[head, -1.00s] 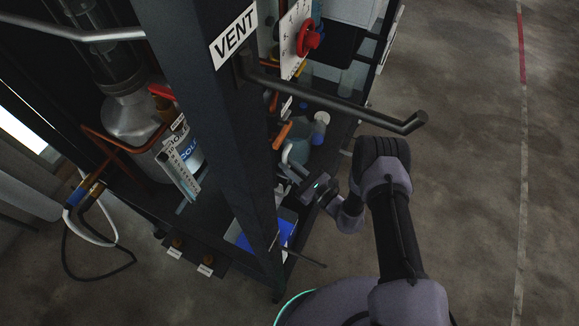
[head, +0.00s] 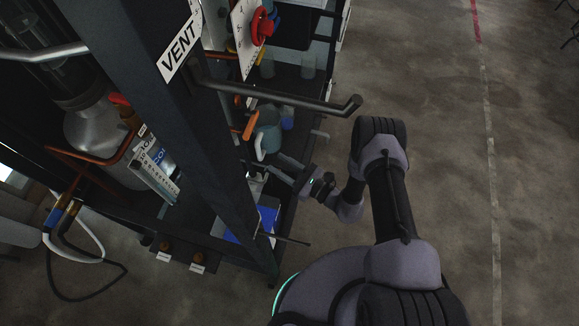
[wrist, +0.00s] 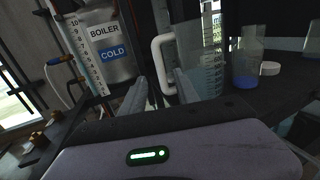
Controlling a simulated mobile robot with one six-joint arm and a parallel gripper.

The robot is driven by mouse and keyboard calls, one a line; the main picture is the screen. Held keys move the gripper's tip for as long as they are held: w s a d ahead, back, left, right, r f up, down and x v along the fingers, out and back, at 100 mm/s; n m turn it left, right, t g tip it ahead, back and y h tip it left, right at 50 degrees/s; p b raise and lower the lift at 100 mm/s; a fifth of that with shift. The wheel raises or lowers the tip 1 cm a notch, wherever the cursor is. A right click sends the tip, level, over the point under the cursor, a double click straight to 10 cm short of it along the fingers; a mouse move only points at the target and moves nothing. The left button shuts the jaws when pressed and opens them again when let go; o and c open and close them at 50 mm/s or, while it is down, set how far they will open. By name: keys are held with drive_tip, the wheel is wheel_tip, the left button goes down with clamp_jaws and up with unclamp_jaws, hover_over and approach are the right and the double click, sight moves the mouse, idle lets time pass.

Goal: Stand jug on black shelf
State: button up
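The jug (head: 268,130) is a clear, bluish vessel with a white handle, standing inside the dark rack in the head view. In the wrist view the jug (wrist: 211,60) has scale marks and looks upright, its white handle facing me. My gripper (head: 256,167) is at the rack's open side, just in front of the handle. In the wrist view my gripper (wrist: 160,85) is open, with the handle appearing between its fingers; contact cannot be told. A black shelf surface (wrist: 284,88) shows right of the jug. The jug's base is mostly hidden.
A dark post with a VENT label (head: 180,48) and a dark bar handle (head: 285,98) stand close to my arm. A BOILER COLD tank (wrist: 108,45) is left of the jug. A beaker with blue liquid (wrist: 245,72) is to its right. Open floor (head: 430,130) lies right.

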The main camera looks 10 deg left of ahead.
drive_tip(key=v, duration=0.5)
wheel_tip(320, 180, up, 28)
drive_tip(key=s+n+g+h, duration=0.2)
drive_tip(key=n+g+h, duration=0.1)
drive_tip(key=n+g, duration=0.9)
drive_tip(key=s+d+r+n+t+h, duration=0.6)
drive_tip(key=s+d+r+t+h, duration=0.4)
drive_tip(key=d+r, duration=0.5)
drive_tip(key=shift+s+d+r+t+h, duration=0.3)
drive_tip(key=shift+s+d+r+h, duration=0.1)
drive_tip(key=shift+s+d+h, duration=0.7)
